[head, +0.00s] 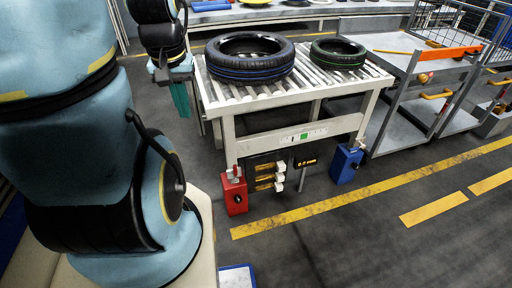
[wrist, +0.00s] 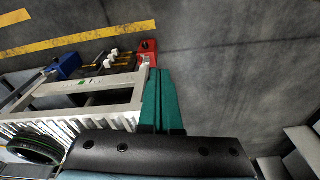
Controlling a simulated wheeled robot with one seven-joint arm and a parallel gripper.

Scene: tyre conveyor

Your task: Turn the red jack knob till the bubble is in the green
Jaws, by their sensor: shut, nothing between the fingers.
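The red jack (head: 236,196) stands at the near left leg of the roller table, its knob on top too small to make out clearly. It also shows in the wrist view (wrist: 148,46), just beyond my fingertips and slightly to their left. A level strip with a green patch (head: 304,136) is on the table's front beam; the bubble is too small to tell. My gripper (head: 182,114), with teal fingers, hangs at the table's left side, apart from the red jack. In the wrist view my gripper (wrist: 161,72) is shut and empty.
The roller table (head: 276,129) carries two tyres (head: 250,58) (head: 338,53). A blue jack (head: 346,164) stands at its right leg. A metal cart (head: 398,105) is at right.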

